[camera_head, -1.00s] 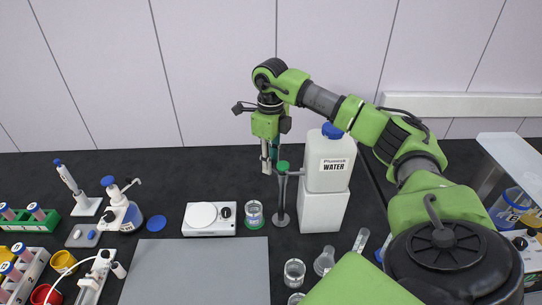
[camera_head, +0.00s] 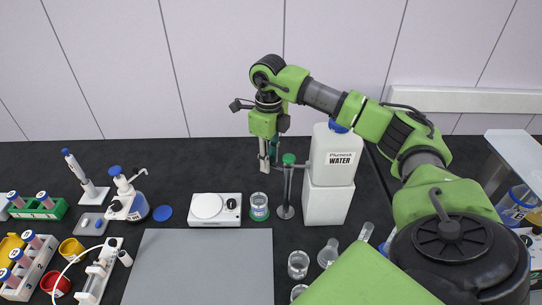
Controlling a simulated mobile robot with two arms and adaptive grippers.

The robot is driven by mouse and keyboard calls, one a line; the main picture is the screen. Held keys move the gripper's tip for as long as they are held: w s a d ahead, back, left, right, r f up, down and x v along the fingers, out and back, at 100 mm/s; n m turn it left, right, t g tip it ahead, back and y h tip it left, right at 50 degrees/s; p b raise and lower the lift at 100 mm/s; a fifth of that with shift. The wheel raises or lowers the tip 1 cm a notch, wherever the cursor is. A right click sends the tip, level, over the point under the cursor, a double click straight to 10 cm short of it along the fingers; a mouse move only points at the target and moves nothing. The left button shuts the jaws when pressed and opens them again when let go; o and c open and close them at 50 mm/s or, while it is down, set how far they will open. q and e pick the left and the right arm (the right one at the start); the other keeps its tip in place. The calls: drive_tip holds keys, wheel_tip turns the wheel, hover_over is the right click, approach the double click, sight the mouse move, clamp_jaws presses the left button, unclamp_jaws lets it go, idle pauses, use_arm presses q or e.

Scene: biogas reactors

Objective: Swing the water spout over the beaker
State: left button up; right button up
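The white water container (camera_head: 334,155), labelled WATER, stands on a white block. Beside it on its left rises a grey post with a green top (camera_head: 289,159). A short grey pipe (camera_head: 298,167) runs between the post top and the container; I cannot make out a separate spout end. My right gripper (camera_head: 268,163) points down, just left of the green top and beyond the beaker in the picture. It appears apart from the post; its finger opening is unclear. My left gripper is out of view.
A white hotplate or scale (camera_head: 214,209) stands left of the beaker. A grey mat (camera_head: 198,266) lies in front. Glassware, including an empty beaker (camera_head: 298,264), stands at front right. Pipettes, a blue-capped bottle (camera_head: 127,199) and tube racks fill the left.

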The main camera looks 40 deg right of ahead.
drive_tip(key=shift+s+a, duration=0.2)
drive_tip(key=shift+a, duration=0.2)
drive_tip(key=shift+s+a, duration=0.4)
drive_tip(key=shift+a, duration=0.15)
idle(0.4)
drive_tip(key=shift+w+d, duration=0.1)
drive_tip(key=shift+d, duration=0.2)
wheel_tip(320, 180, up, 8)
drive_tip(key=p, duration=0.5)
drive_tip(key=shift+f, duration=0.2)
drive_tip(key=shift+f, duration=0.1)
idle(0.3)
